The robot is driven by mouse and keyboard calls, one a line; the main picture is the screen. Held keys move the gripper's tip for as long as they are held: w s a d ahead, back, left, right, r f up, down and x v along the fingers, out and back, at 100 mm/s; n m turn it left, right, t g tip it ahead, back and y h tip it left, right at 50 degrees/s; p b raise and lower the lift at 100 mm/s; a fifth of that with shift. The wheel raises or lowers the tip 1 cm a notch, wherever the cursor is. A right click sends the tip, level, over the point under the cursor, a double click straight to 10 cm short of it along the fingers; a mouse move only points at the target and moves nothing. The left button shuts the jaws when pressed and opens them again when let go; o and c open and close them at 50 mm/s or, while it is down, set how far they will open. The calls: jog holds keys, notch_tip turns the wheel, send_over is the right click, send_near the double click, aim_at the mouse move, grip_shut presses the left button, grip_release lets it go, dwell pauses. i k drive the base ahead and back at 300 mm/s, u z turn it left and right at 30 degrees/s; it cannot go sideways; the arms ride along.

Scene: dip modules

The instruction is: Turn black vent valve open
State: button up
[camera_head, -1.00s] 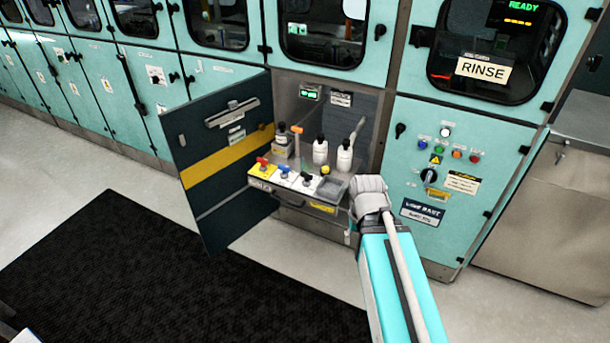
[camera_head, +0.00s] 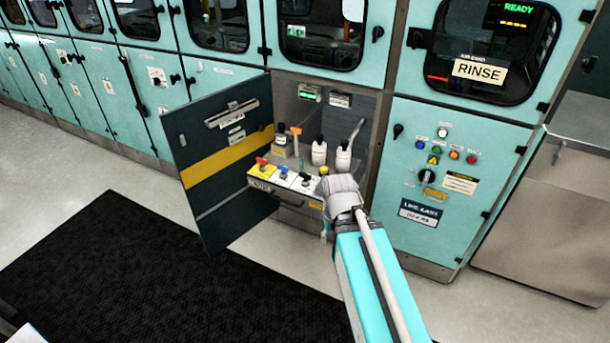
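My gripper (camera_head: 328,212) is at the shelf's right front, close to the right of the black valve in the picture. Its fingers are mostly hidden behind my pale wrist, so its opening and any contact cannot be made out. The black handle's exact angle is too small to read.
White bottles (camera_head: 319,151) and an orange-topped tool (camera_head: 296,140) stand behind the valves. A yellow knob (camera_head: 324,171) is beside my wrist. The dark cabinet door (camera_head: 215,205) stands open at left.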

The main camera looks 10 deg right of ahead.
aim_at(304, 175)
jog(key=i, duration=1)
